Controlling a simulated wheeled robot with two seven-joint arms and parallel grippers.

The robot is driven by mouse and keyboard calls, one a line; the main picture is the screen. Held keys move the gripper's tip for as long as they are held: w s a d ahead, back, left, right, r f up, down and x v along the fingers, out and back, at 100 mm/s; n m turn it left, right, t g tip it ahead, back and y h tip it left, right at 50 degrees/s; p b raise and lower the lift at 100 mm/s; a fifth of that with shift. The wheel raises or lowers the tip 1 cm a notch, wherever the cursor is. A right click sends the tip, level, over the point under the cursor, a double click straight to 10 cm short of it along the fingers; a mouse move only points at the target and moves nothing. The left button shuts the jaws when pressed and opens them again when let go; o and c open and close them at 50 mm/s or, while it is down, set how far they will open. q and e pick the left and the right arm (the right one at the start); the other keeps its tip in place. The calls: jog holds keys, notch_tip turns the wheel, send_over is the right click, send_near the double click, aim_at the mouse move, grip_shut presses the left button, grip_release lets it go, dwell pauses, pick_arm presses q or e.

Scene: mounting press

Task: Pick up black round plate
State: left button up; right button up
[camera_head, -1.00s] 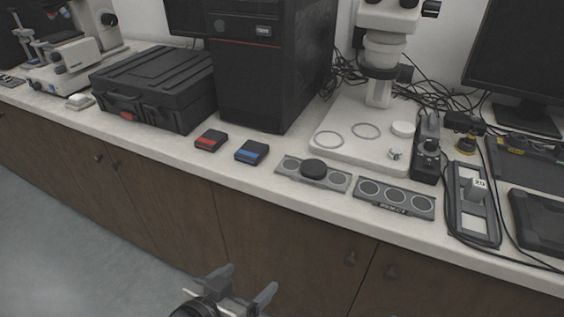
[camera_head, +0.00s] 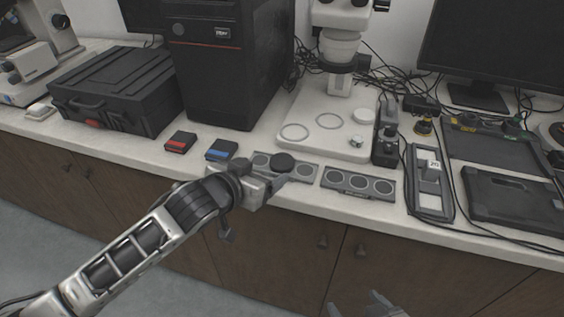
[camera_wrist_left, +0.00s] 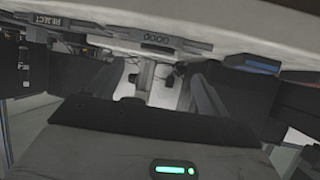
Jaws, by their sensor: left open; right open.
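The black round plate (camera_head: 284,161) lies on a grey holder strip (camera_head: 308,173) with ring-marked places, near the counter's front edge. My left gripper (camera_head: 266,177) is open at the counter's front edge, just in front and left of the plate. It covers part of the strip; whether it touches the plate cannot be told. In the left wrist view, the open fingers of my left gripper (camera_wrist_left: 155,90) show, and I cannot pick out the plate between them. My right gripper (camera_head: 368,304) is open, low at the bottom edge, well away from the plate.
A second ringed strip (camera_head: 357,184) lies to the right. A red-marked box (camera_head: 180,142) and a blue-marked box (camera_head: 221,150) lie to the left. The microscope base (camera_head: 318,122) and a black computer tower (camera_head: 220,70) stand behind. Cables run along the right.

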aim_at(280, 163)
pick_arm(q)
jog(key=x, duration=0.7)
jog(key=shift+d, duration=0.3)
jog(key=c, duration=1.1)
